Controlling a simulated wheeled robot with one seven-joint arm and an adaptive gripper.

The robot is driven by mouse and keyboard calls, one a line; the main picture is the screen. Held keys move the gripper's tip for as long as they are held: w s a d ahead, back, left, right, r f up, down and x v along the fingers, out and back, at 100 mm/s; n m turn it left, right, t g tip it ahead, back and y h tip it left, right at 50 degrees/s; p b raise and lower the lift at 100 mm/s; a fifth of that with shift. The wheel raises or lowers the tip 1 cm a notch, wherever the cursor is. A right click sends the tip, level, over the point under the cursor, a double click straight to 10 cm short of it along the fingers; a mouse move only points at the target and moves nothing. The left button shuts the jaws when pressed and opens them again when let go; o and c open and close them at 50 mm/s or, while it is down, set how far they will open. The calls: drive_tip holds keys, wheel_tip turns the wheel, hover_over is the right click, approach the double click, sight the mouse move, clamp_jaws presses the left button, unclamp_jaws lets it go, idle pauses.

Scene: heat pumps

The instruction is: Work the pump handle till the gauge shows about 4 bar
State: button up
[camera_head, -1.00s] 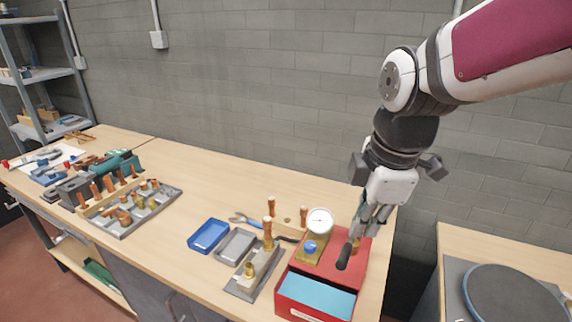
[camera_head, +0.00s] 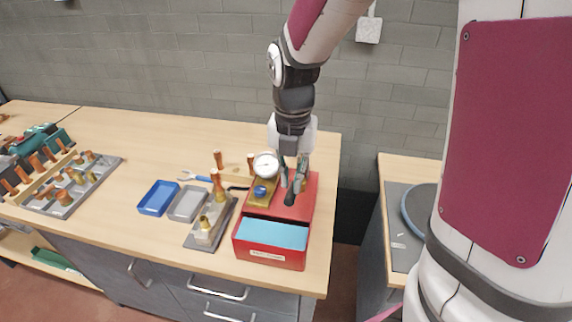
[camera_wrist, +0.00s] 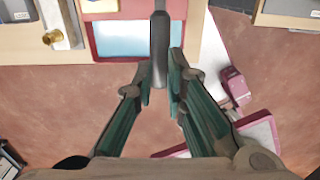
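The red test pump (camera_head: 308,200) stands near the right end of the bench, with an open tank of light-blue water at its front. Its round white gauge (camera_head: 265,166) sits at the back left; the needle is too small to read. The pump handle (camera_head: 290,199) has a dark grip pointing toward the front. In the wrist view the grip (camera_wrist: 160,45) runs between the fingers of my gripper (camera_wrist: 161,63). My gripper is open, with a finger on each side and visible gaps to the grip. In the head view my gripper (camera_head: 293,180) is over the pump.
A grey plate with brass and copper fittings (camera_head: 208,228) stands left of the pump. Grey (camera_head: 188,204) and blue (camera_head: 158,198) trays lie further left, with a rack of fittings (camera_head: 68,188) beyond. A second bench (camera_head: 398,172) stands right, across a gap.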

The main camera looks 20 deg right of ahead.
sight(291, 203)
drive_tip(key=shift+f+b, duration=0.4)
drive_tip(key=shift+f, duration=0.85)
drive_tip(key=shift+f+b, duration=1.35)
drive_tip(key=shift+f, duration=1.6)
drive_tip(key=shift+f+b, duration=0.35)
drive_tip(key=shift+f, duration=0.35)
drive_tip(key=shift+r+p, duration=2.95)
drive_tip(key=shift+r, duration=3)
